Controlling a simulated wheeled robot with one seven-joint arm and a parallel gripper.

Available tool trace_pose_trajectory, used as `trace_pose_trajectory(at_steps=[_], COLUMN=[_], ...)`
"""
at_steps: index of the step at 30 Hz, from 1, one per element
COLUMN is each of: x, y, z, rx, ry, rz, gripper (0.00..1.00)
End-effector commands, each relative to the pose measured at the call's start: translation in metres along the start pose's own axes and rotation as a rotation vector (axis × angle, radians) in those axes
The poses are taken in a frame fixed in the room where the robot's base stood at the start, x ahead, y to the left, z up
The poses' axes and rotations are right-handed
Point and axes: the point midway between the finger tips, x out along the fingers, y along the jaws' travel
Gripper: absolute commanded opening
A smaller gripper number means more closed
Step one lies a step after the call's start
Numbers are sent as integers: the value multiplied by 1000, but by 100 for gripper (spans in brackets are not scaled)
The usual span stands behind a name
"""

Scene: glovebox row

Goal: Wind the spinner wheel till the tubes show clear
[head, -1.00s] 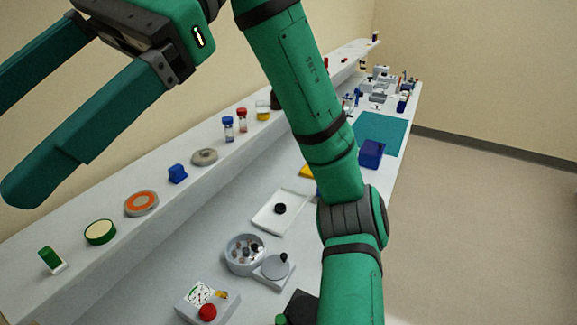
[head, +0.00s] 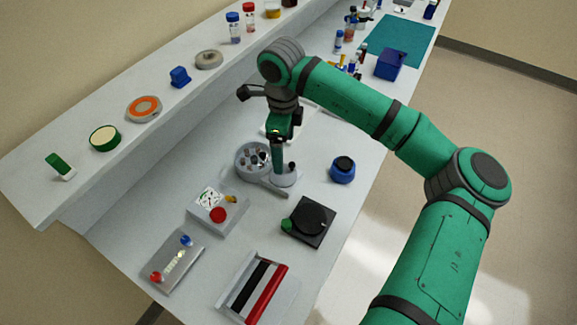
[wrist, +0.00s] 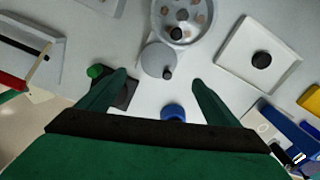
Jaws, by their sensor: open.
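The spinner is a round grey bowl (head: 243,158) with several small tubes in it; it shows at the top of the wrist view (wrist: 156,22). The tubes look brownish and pale, too small to judge how clear they are. The spinner wheel, a flat grey disc (head: 289,180), sits beside the bowl. It shows in the wrist view (wrist: 153,57) with an upright black knob (wrist: 167,73) near its rim. My gripper (wrist: 160,78) is open and empty, pointing down above the wheel, its fingers on either side of the knob in the wrist view. In the head view my gripper (head: 279,178) partly hides the wheel.
A black square device (head: 310,222) with a green knob and a round blue object (head: 343,170) stand close on the right. A white box with a red button (head: 217,215) is in front. A white tray (wrist: 235,66) lies close by. The shelf (head: 105,178) runs along the left.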

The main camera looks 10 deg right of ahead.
Motion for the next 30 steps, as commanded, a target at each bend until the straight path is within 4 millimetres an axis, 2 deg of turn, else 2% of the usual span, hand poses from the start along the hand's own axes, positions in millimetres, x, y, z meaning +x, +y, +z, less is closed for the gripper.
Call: trace_pose_trajectory(at_steps=[9,15,21,30], x=[54,83,96,98], y=[4,3,0,0], z=[9,6,0,0], rx=[-13,-9,0,0], ry=[-4,-3,-3,-3], rz=[5,5,3,2], gripper=[85,85,85,85])
